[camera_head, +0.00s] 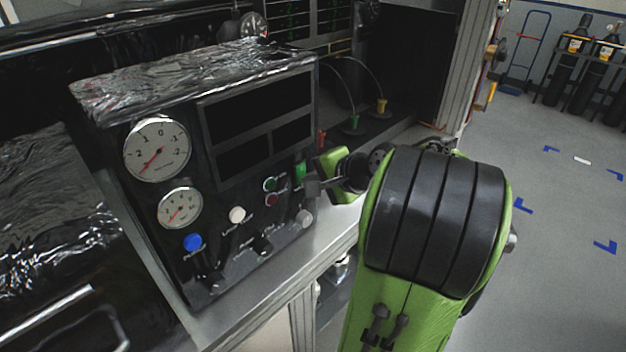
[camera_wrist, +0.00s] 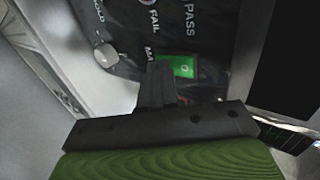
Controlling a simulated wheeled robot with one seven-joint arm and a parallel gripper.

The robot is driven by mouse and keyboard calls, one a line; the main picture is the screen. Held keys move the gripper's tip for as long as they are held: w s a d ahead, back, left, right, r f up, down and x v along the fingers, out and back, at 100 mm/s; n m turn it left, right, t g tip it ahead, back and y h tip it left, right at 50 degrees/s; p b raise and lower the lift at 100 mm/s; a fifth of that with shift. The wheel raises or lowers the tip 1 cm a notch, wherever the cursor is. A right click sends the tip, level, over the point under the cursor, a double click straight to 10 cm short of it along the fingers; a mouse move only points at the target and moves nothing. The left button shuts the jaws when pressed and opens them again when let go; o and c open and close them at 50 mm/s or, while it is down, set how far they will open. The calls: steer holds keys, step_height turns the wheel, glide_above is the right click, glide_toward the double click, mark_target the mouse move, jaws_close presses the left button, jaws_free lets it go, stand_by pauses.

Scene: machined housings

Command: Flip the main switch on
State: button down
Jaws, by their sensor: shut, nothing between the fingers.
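The main switch appears to be the bright green rocker (camera_head: 300,171) at the right edge of the black control panel (camera_head: 225,205). It also shows in the wrist view as a green rectangle (camera_wrist: 180,66) with white marks on it. My gripper (camera_head: 313,185) is shut and empty, with its fingertips just below and close to the green switch in the head view. In the wrist view the shut fingers (camera_wrist: 157,82) overlap the switch's left end and hide part of it. I cannot tell whether they touch it.
Two round gauges (camera_head: 157,149) sit at the panel's left. Blue (camera_head: 193,242) and white (camera_head: 237,215) knobs stand lower left. Open floor lies to the right.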

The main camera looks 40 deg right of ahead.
steer(key=shift+w+r+t+p, duration=0.15)
steer(key=shift+r+t+p, duration=0.15)
steer(key=shift+r+p, duration=0.4)
steer(key=shift+r, duration=0.1)
stand_by(0.4)
